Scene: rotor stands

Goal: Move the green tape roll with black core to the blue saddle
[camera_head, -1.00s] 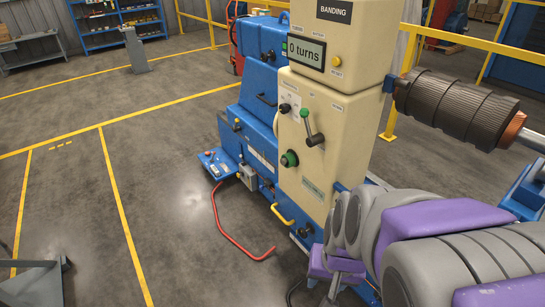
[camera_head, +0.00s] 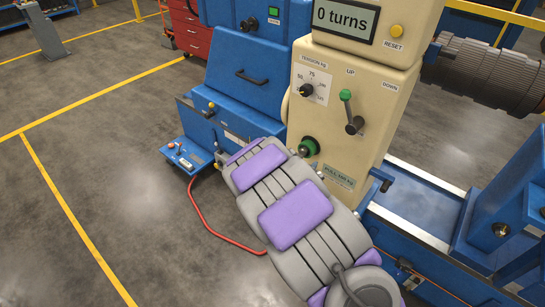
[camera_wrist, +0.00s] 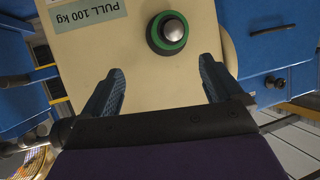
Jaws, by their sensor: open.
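The green ring with a dark core (camera_head: 308,147), which looks like the tape roll, sits low on the front of the cream column (camera_head: 370,120). In the wrist view the green roll (camera_wrist: 168,33) surrounds a rounded silver end. My gripper (camera_wrist: 160,72) is open and empty, its two blue-grey fingers pointing at the cream face. The roll lies just beyond the fingertips, slightly right of their middle, with no contact visible. In the head view my grey and purple arm hides the gripper. A blue bracket (camera_head: 381,180) juts from the column's right side; I cannot tell whether it is the saddle.
A black lever with a green knob (camera_head: 346,95) sticks out above the roll. Blue machine housing (camera_head: 245,75) stands left of the column. A blue bed (camera_head: 425,205) and a dark ribbed drum (camera_head: 485,70) are at right. A red hose (camera_head: 215,230) lies on open floor.

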